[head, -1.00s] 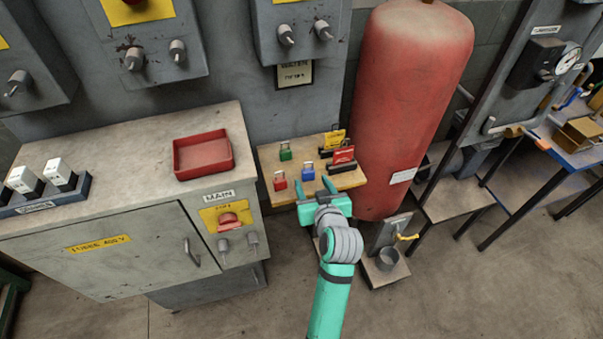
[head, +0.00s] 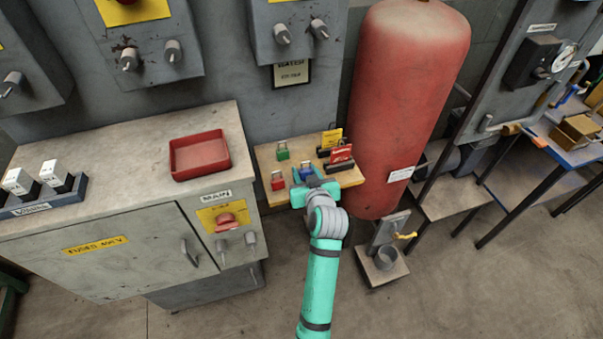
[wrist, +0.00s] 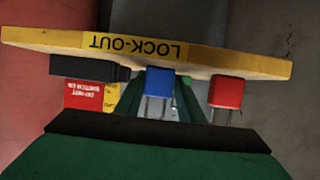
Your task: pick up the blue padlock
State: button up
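The blue padlock (head: 306,173) stands on the small wooden lock-out shelf (head: 268,157), partly hidden by my gripper in the head view. In the wrist view the blue padlock (wrist: 159,81) shows near the middle, its grey shackle pointing down in the picture. My gripper (head: 307,175) is over the shelf's front edge, with its teal fingers apart, one on either side of the blue padlock. In the wrist view green finger parts show at both sides of the padlock, with small gaps. I cannot tell whether either finger touches it.
A red padlock (head: 278,181) stands close to the left, a green padlock (head: 283,151) behind. Red (head: 340,155) and yellow (head: 331,138) tags in dark holders stand to the right. A red tank (head: 410,90) rises beside the shelf. A red tray (head: 201,171) sits on the left cabinet.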

jog(key=shift+d, duration=0.4)
jog(key=c, duration=0.5)
jog(key=shift+s+a, duration=0.1)
jog(key=shift+a, duration=0.05)
jog(key=shift+c, duration=0.2)
jog(key=shift+r, duration=0.1)
